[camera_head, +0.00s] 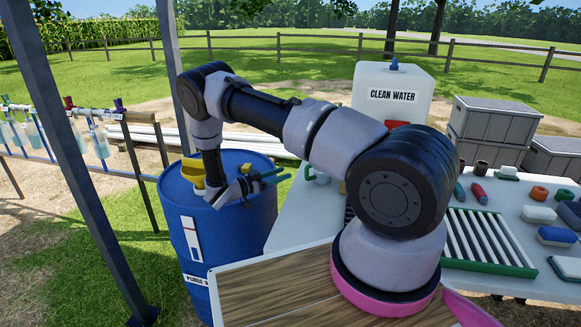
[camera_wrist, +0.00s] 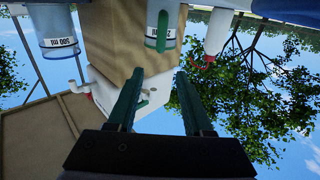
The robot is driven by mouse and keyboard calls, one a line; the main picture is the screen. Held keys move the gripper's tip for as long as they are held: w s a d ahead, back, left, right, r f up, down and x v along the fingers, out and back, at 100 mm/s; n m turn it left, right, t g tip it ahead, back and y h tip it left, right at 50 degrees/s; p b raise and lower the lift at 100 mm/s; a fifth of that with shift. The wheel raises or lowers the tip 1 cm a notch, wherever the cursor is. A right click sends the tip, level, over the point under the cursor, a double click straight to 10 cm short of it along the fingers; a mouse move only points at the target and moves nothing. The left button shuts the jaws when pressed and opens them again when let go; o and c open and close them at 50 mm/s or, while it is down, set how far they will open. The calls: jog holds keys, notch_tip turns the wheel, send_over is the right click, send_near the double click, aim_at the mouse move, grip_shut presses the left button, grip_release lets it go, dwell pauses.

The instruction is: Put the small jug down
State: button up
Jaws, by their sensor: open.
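My gripper (camera_head: 280,176) is open, its green fingers reaching right from above the blue drum toward the table. In the wrist view the fingers (camera_wrist: 160,78) are spread apart with nothing seen gripped between them. A clear vessel marked 500 ml (camera_wrist: 57,28) shows upside down at the top left of the wrist view. A smaller green-edged vessel with a label (camera_wrist: 164,25) shows beyond the fingertips, apart from them. A pale vessel with a green handle (camera_head: 311,172) stands on the table just right of the fingers. I cannot tell which vessel is the small jug.
The blue drum (camera_head: 195,225) has a yellow funnel (camera_head: 194,170) on top. The white table (camera_head: 305,220) carries a green-edged rack (camera_head: 482,238), a clean-water tank (camera_head: 395,95) and several small items. Grey crates (camera_head: 492,120) stand behind. A post (camera_head: 82,165) rises left of the drum.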

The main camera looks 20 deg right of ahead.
jog(key=shift+a+r, duration=0.1)
jog(key=shift+a, duration=0.1)
jog(key=s+d+r+n+g+y, duration=0.1)
jog(key=s+d+r+g+y, duration=0.3)
jog(key=r, duration=0.8)
jog(key=s+a+r+n+g+y, duration=0.15)
jog(key=s+r+y, duration=0.45)
jog(key=r, duration=0.6)
jog(key=s+a+r+n+t+y, duration=0.2)
jog(key=s+r+n+t+y, duration=0.2)
jog(key=s+r, duration=0.5)
jog(key=s+a+r+n+t+y, duration=0.3)
jog(key=s+r+n+t+y, duration=0.2)
jog(key=s+r, duration=0.5)
jog(key=shift+s+a+r+y, duration=0.2)
jog(key=shift+s+y, duration=0.3)
jog(key=shift+s, duration=0.2)
